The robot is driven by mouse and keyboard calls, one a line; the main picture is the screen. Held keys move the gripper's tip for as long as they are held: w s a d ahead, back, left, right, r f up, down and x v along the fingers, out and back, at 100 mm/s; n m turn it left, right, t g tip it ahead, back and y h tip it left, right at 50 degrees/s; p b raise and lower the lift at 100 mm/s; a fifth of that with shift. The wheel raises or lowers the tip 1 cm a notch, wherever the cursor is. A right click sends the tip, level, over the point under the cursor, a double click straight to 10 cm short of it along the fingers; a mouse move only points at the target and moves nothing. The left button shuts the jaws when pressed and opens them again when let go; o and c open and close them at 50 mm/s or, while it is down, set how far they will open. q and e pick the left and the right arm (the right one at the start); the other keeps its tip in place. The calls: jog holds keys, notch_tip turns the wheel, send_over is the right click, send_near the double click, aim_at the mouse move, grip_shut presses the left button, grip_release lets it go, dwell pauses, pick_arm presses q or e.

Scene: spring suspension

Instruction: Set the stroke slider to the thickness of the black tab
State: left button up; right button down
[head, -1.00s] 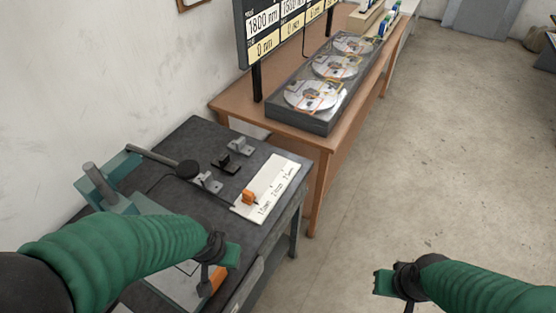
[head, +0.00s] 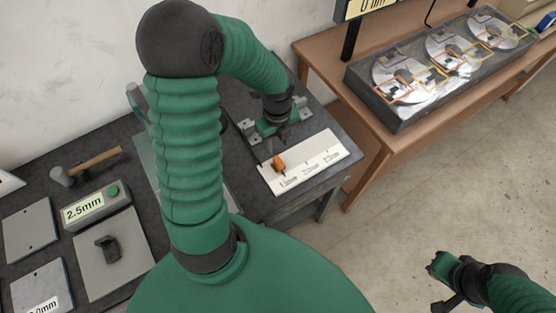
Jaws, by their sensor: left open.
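The orange stroke slider (head: 279,164) sits near the left end of the white scale plate (head: 318,160), whose small printed labels are hard to read. My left gripper (head: 279,132) is open, just behind the scale plate and over the row of small brackets. It hides the middle of that row; I cannot tell whether it touches anything. A black tab (head: 107,248) stands on a grey plate at the lower left, beside a box with a display (head: 82,208) reading 2.5mm. My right gripper (head: 442,272) hangs over the floor at the lower right; its jaw state is unclear.
A hammer (head: 88,165) lies on the dark bench behind the display box. Grey plates (head: 30,228) lie at the far left. A brown table (head: 330,55) at the right bears a grey case (head: 390,115) with several discs. Open floor lies to the right.

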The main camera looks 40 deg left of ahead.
aim_at(279, 159)
pick_arm(q)
jog(key=f, duration=1.2)
jog(key=shift+w+a+b, duration=0.1)
jog(key=shift+w+b, duration=0.25)
jog(key=shift+w, duration=0.05)
jog(key=shift+s+f, duration=0.15)
jog(key=shift+f, duration=0.05)
jog(key=shift+c, duration=1.2)
grip_shut()
jog(key=shift+w+r, duration=0.1)
jog(key=shift+w, duration=0.1)
